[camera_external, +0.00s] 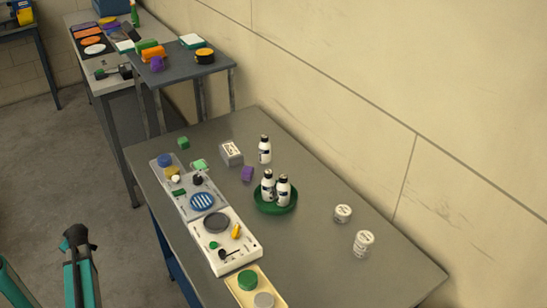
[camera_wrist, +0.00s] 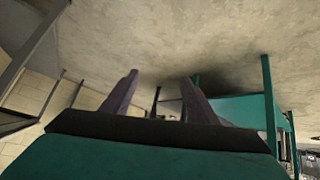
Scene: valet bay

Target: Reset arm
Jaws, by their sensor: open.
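My gripper (camera_wrist: 160,77) shows in the wrist view with its two grey fingers apart and nothing between them. Behind the fingers lie a dark bar and a teal housing. In the external view, teal and dark parts of my arm (camera_external: 82,272) stand at the lower left, beside the near table and apart from it. I cannot make out the fingers there.
A raised shelf (camera_external: 185,70) stands behind. Floor (camera_external: 75,170) at left is clear.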

